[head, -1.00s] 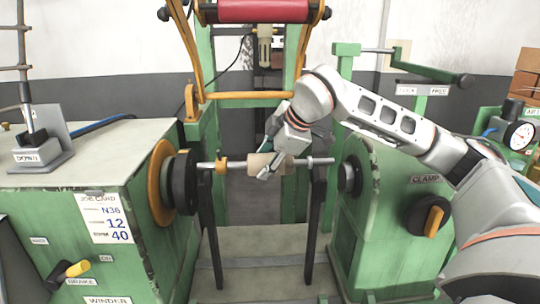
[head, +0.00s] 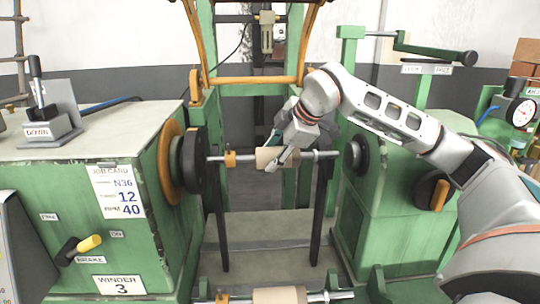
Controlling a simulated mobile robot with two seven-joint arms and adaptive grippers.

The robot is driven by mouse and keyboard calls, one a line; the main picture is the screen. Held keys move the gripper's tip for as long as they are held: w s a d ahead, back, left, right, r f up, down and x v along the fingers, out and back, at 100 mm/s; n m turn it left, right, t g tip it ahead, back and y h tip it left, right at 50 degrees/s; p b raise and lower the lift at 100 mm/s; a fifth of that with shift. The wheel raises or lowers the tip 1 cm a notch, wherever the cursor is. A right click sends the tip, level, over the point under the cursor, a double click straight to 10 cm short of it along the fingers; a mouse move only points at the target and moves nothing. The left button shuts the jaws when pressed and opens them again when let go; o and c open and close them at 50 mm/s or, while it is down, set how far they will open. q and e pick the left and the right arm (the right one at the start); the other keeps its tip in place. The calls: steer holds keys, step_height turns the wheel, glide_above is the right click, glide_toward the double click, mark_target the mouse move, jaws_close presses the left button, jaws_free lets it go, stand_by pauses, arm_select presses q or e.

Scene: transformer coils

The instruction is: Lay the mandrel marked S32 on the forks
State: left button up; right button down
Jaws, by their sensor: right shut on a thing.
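A mandrel (head: 265,158) with a tan middle, a steel shaft and an orange collar lies level between the winder's two dark round plates. No S32 mark can be read on it. My right gripper (head: 284,156) is shut on its tan middle from above. The shaft crosses the tops of two dark upright forks, the left fork (head: 221,225) and the right fork (head: 319,215). I cannot tell whether the shaft rests on them or hangs just above. My left gripper is not in view.
A second mandrel (head: 280,296) with a tan middle shows at the bottom edge. The green winder (head: 75,205) with a job card (head: 117,191) stands left, the green clamp housing (head: 395,215) right. An orange bar (head: 253,80) crosses behind.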

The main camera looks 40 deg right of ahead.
steer(key=shift+d+r, duration=0.1)
steer(key=shift+f+b, duration=0.3)
steer(key=shift+f, duration=0.2)
stand_by(0.7)
steer(key=c, duration=1.1)
jaws_free()
steer(key=shift+s, duration=0.1)
steer(key=v, duration=1.2)
steer(key=shift+r, duration=0.1)
